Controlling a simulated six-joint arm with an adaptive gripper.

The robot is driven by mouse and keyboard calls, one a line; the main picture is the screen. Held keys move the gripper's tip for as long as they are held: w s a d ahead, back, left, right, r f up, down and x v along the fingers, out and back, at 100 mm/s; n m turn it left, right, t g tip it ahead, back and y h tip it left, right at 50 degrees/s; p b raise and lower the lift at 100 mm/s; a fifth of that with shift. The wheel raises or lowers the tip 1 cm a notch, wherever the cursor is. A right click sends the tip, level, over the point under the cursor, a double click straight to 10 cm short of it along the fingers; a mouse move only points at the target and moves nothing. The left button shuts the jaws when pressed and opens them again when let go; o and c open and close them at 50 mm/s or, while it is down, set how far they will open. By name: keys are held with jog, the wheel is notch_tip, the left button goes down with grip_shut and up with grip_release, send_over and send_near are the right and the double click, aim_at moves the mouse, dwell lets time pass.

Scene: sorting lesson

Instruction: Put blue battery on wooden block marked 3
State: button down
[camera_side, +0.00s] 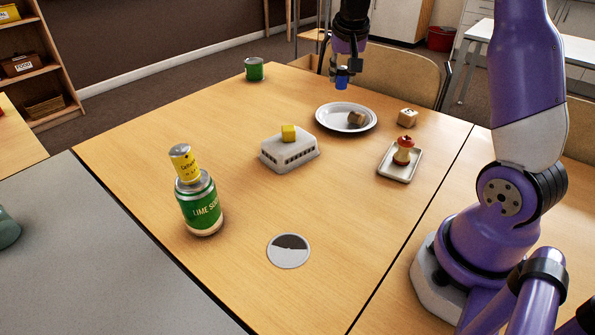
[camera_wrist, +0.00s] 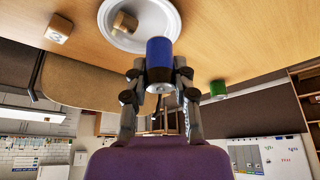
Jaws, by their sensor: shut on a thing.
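My gripper (camera_side: 342,70) is shut on the blue battery (camera_side: 341,80), holding it in the air beyond the white plate. In the wrist view the battery (camera_wrist: 160,58) sits between the two fingers (camera_wrist: 160,75). One wooden block (camera_side: 356,118) lies on the plate; it also shows in the wrist view (camera_wrist: 125,22). A second wooden block (camera_side: 407,117) stands on the table right of the plate, with a dark mark too small to read surely; it also shows in the wrist view (camera_wrist: 59,29).
A tray (camera_side: 398,173) holds an apple core (camera_side: 403,150). A white box (camera_side: 289,156) bears a yellow cube (camera_side: 288,132). A green can (camera_side: 254,69), a soda can (camera_side: 201,208) topped by a yellow cylinder (camera_side: 183,163) and a round disc (camera_side: 289,263) stand apart.

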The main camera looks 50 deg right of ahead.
jog(key=s+d+m+g, duration=0.1)
jog(key=s+d+m, duration=0.3)
jog(key=d, duration=0.6)
send_over(409, 111)
jog(key=shift+n+h, duration=0.4)
jog(key=f, duration=0.6)
jog(key=shift+a+f, duration=0.1)
jog(key=shift+a, duration=0.15)
jog(key=shift+d+f, duration=0.2)
jog(key=shift+f, duration=1.9)
jog(key=shift+f, duration=0.2)
jog(key=c, duration=0.7)
grip_release()
